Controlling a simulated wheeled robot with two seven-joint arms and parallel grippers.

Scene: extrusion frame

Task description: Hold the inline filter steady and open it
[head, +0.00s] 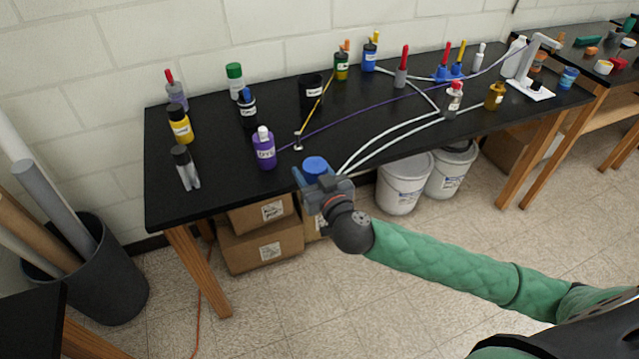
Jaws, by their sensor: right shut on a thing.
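A round blue-topped piece (316,165), which looks like the inline filter, is at the front edge of the black bench, left of centre. My right gripper (314,184) is shut on it from the front. The gripper hides its lower part, so I cannot tell whether it rests on the bench. White tubes (392,135) run from beside it toward the back right. My left gripper is not in view.
A purple bottle (265,150) and a small metal post (298,141) stand left of the gripper. Several bottles line the black bench (215,185). A thin purple line (370,118) crosses it. White buckets (403,185) and boxes (262,247) are below.

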